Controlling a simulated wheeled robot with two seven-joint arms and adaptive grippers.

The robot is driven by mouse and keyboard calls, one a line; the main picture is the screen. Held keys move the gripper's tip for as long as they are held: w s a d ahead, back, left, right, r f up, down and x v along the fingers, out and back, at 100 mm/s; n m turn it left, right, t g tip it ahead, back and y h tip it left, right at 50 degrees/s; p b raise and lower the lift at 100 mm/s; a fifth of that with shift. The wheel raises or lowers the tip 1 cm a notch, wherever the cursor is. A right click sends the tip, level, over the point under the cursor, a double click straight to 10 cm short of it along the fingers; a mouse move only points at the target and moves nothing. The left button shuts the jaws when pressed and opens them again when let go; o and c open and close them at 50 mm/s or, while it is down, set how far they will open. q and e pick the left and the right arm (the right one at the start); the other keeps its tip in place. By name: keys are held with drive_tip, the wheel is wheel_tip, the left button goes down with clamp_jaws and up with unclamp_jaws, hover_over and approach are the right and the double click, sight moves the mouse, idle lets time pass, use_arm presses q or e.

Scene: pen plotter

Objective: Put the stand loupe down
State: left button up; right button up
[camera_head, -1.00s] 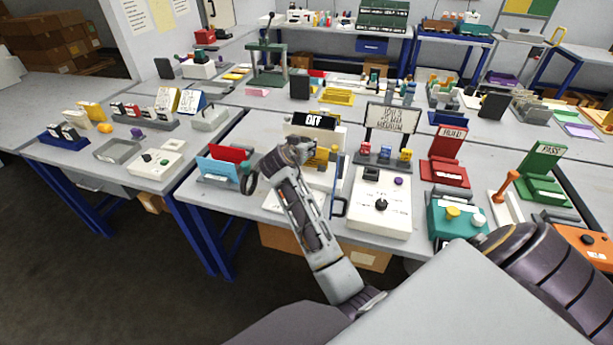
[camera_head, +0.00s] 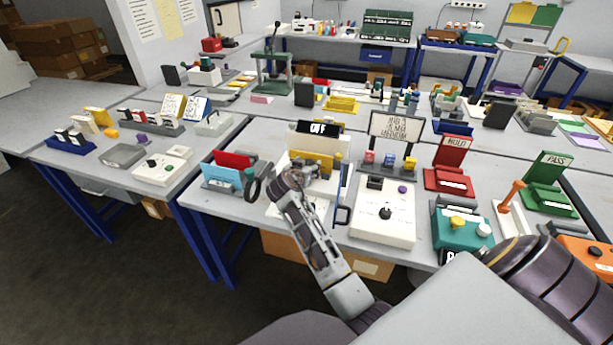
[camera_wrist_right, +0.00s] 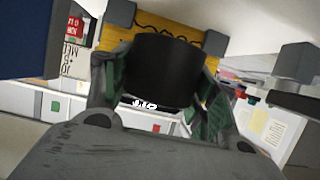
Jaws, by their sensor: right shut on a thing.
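My right gripper (camera_head: 292,184) is in front of the pen plotter (camera_head: 328,186), near its white front part, in the head view. In the right wrist view its green-padded fingers are closed around a black cylinder, which I take to be the stand loupe (camera_wrist_right: 167,68). In the head view the loupe is not clearly seen. I cannot tell whether its base touches a surface. My left gripper is not in view.
A rack with red and blue boards (camera_head: 226,171) and a black ring (camera_head: 252,185) stands left of my gripper. A white control box (camera_head: 383,212) stands right of the plotter. A red HOLD stand (camera_head: 449,168) and a teal box (camera_head: 462,232) are farther right.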

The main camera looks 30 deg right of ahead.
drive_tip(key=shift+f, duration=0.1)
drive_tip(key=shift+f, duration=1.85)
drive_tip(key=shift+f, duration=0.1)
drive_tip(key=o, duration=1)
drive_tip(key=shift+o, duration=0.2)
